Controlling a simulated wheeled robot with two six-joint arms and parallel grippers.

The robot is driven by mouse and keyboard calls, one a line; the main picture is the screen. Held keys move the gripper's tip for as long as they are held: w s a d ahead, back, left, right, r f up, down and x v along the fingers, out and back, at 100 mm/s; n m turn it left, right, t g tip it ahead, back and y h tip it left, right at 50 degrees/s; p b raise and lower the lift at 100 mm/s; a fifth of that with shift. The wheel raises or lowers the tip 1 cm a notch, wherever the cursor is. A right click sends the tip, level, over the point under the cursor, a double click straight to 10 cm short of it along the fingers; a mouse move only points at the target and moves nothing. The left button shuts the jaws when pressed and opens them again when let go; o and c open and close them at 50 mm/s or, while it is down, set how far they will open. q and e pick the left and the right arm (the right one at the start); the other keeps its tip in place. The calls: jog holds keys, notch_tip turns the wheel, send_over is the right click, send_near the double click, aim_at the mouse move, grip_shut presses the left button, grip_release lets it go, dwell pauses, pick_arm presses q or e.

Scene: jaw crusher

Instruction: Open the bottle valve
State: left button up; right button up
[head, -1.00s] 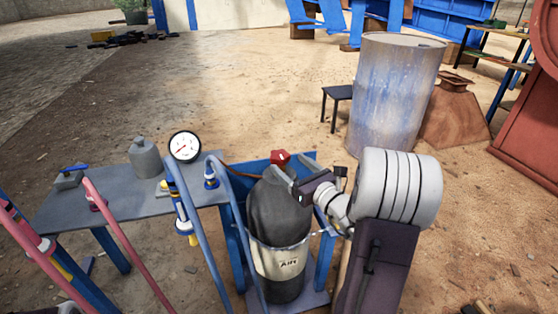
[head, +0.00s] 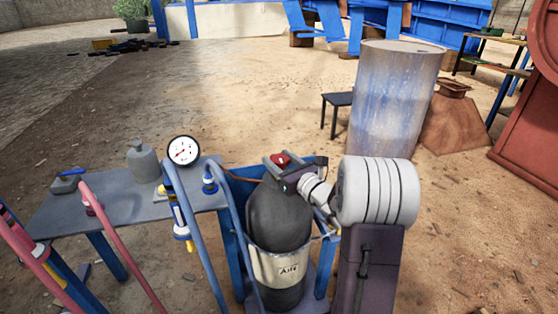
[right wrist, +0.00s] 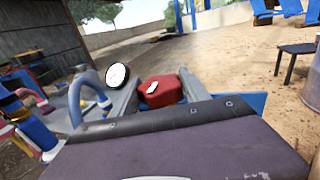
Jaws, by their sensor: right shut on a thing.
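The grey gas bottle (head: 279,215), with a pale label reading "AIR", stands upright in a blue rack. Its red valve knob (head: 281,160) is at the top, and it also shows in the right wrist view (right wrist: 161,90). My right gripper (head: 279,163) reaches in from the right and is shut on the red valve knob, one finger on each side of it. The bottle's neck is hidden behind the gripper. My left gripper is not in view.
A grey bench (head: 125,203) left of the bottle carries a grey flask (head: 143,163) and a round dial gauge (head: 183,150). Blue and pink curved pipes stand in front. A tall metal drum (head: 393,100) and a dark stool (head: 337,101) stand behind. Open dirt floor lies beyond.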

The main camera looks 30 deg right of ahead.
jog(key=shift+d+y, duration=0.1)
jog(key=shift+y, duration=0.2)
jog(key=n+y+p, duration=0.2)
jog(key=shift+r+g+y, duration=0.15)
jog(key=shift+g+y, duration=0.15)
jog(key=shift+y, duration=0.1)
jog(key=n+g+y+p, duration=0.2)
jog(key=n+y+p, duration=0.1)
jog(key=y, duration=0.1)
jog(key=n+g+y+p, duration=0.3)
jog(key=y+p, duration=0.1)
jog(key=shift+n, duration=0.3)
jog(key=shift+n+g+y+p, duration=0.6)
jog(key=shift+n+g+y, duration=0.1)
jog(key=shift+g+y, duration=0.25)
jog(key=shift+f+n+g+y+p, duration=0.15)
jog(key=shift+n+g+y, duration=0.2)
jog(key=shift+g, duration=0.25)
jog(key=shift+f+n+g+y+p, duration=0.1)
jog(key=shift+n+g+y+p, duration=0.1)
jog(key=shift+n+g, duration=0.3)
jog(key=shift+n+g+y, duration=0.25)
jog(key=shift+g+y, duration=0.05)
jog(key=shift+g, duration=0.35)
jog(key=o, duration=1.4)
jog(key=shift+r, duration=0.1)
jog(key=shift+c, duration=0.2)
